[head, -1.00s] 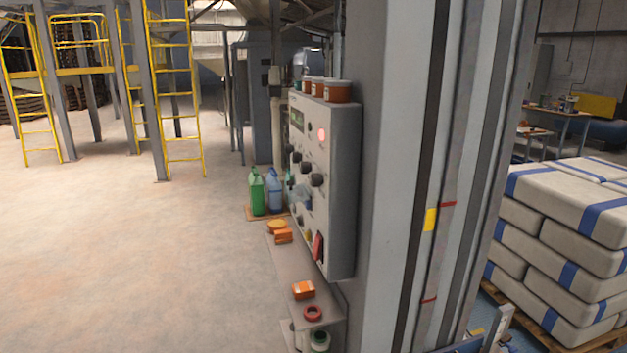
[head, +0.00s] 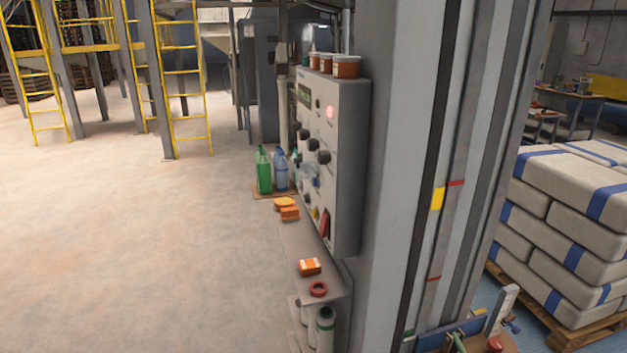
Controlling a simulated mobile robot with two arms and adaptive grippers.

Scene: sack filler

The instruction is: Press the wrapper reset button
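A grey control panel (head: 346,165) is mounted on the side of a tall grey column, seen at a steep angle. Its face carries a small dark display (head: 304,95), a lit pinkish-red round light or button (head: 330,112), several black knobs (head: 313,144) and a red part (head: 325,223) low down. Some lower controls are partly hidden behind a clear, blurred item (head: 307,173). I cannot tell which control is the wrapper reset button. Neither of my grippers is in view.
Orange-brown jars (head: 346,66) stand on the panel. Below is a shelf (head: 305,248) with orange boxes (head: 309,267) and a red ring (head: 318,289). Green (head: 264,172) and blue (head: 281,172) jugs stand behind. Wrapped sacks (head: 565,220) fill a pallet at right. The left floor is clear.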

